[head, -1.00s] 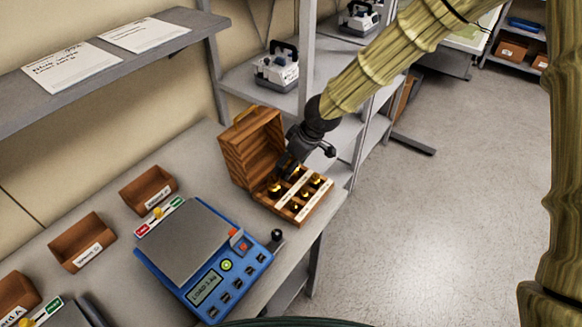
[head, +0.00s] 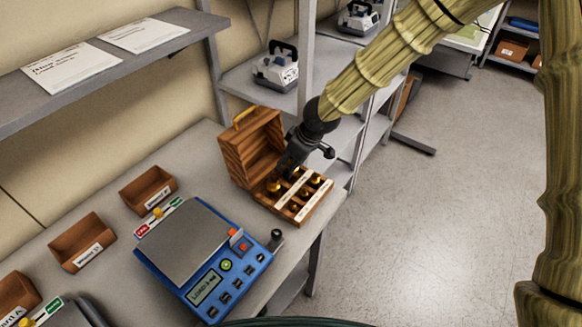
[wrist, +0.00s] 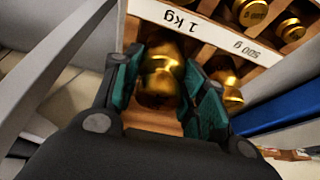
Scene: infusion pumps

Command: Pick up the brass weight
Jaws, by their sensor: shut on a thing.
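The brass weight (wrist: 160,75) is between the two teal-padded fingers of my gripper (wrist: 163,92) in the wrist view, in front of a "1 kg" label. My gripper is shut on it. In the head view my gripper (head: 283,172) reaches down into the open wooden case (head: 250,155) from above. Another brass weight (wrist: 228,88) stands just right of the fingers in the wrist view. More brass weights sit in the case's compartments behind the label strips. I cannot tell whether the held weight is clear of the case floor.
A blue scale (head: 208,258) with a grey plate stands left of the case. Small wooden bins (head: 82,241) line the wall side of the bench. The case's raised lid is close to my gripper. A shelf post (head: 305,60) rises behind the case.

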